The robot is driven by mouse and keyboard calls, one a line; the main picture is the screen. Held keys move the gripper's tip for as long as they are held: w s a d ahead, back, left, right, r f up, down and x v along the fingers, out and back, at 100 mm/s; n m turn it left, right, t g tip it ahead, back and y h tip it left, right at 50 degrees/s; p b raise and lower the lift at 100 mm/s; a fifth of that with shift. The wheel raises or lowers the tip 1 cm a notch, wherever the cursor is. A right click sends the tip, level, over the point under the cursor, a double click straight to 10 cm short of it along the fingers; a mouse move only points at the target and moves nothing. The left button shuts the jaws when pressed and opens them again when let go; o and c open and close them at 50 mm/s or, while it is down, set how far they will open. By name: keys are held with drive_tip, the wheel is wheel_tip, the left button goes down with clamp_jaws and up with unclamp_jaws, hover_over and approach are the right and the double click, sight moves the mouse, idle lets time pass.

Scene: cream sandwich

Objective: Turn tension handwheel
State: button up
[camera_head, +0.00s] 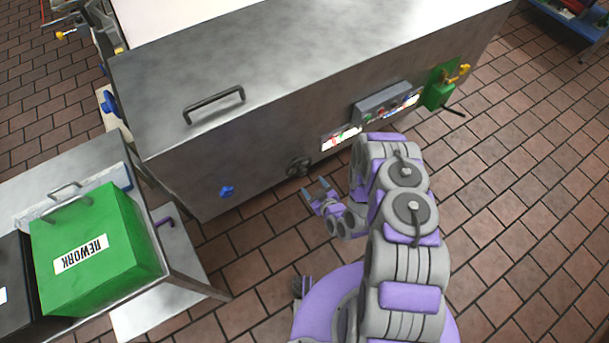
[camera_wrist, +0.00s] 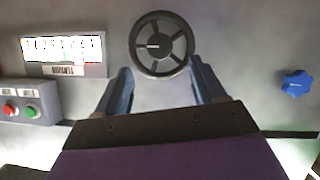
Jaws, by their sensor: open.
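The tension handwheel is a dark spoked wheel (camera_wrist: 174,62) on the grey metal front panel, seen face-on at the top middle of the wrist view. It also shows in the head view as a small dark wheel (camera_head: 298,167) low on the machine's side. My gripper (camera_head: 318,193) is open, in front of and a little below the handwheel in the head view. In the wrist view its two fingers (camera_wrist: 160,84) stand apart, one at each lower side of the wheel. The fingers look empty. I cannot tell whether they touch the rim.
A blue knob (camera_wrist: 296,84) is right of the wheel. A lit label panel (camera_wrist: 64,50) and a box with red and green buttons (camera_wrist: 25,102) are left. A table with a green REWORK bin (camera_head: 95,250) stands at left.

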sight(304, 173)
drive_tip(key=b+x, duration=0.2)
drive_tip(key=x, duration=0.6)
drive_tip(key=shift+w+a+f, duration=0.1)
drive_tip(key=shift+w+a, duration=0.05)
drive_tip(key=shift+w, duration=0.1)
drive_tip(key=c, duration=1.1)
drive_tip(key=shift+o, duration=0.2)
